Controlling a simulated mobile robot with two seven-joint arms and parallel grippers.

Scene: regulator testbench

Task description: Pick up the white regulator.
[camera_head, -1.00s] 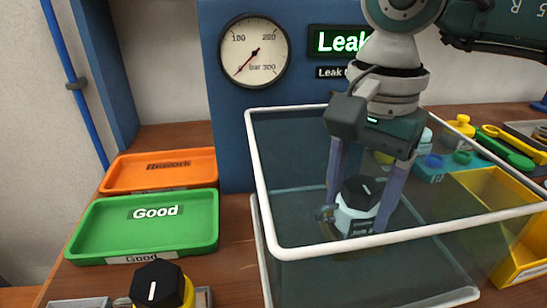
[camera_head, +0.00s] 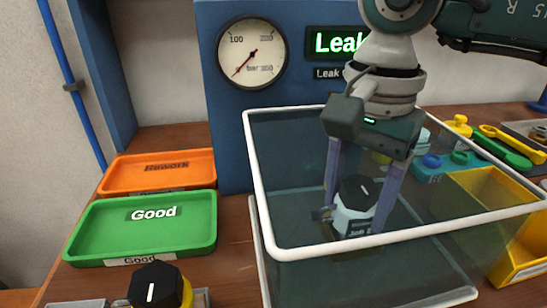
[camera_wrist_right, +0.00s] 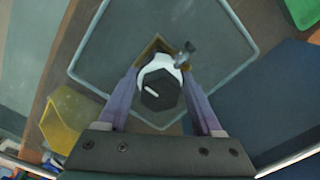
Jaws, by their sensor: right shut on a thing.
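The white regulator (camera_head: 353,218) has a black hexagonal knob and a small metal fitting on its side. It stands inside the clear box with the white rim (camera_head: 262,190). My right gripper (camera_head: 358,212) reaches down into the box from above and is shut on the regulator, one finger on each side. In the right wrist view, the regulator (camera_wrist_right: 160,86) sits between the two purple fingers, knob towards the camera. The regulator's underside is hard to make out through the box wall. My left gripper is not in view.
A green Good tray (camera_head: 145,228) and an orange Rework tray (camera_head: 160,172) lie left of the box. A yellow regulator with a black knob (camera_head: 156,285) stands front left. A blue panel with a gauge (camera_head: 252,52) rises behind. A yellow bin (camera_head: 492,205) is at right.

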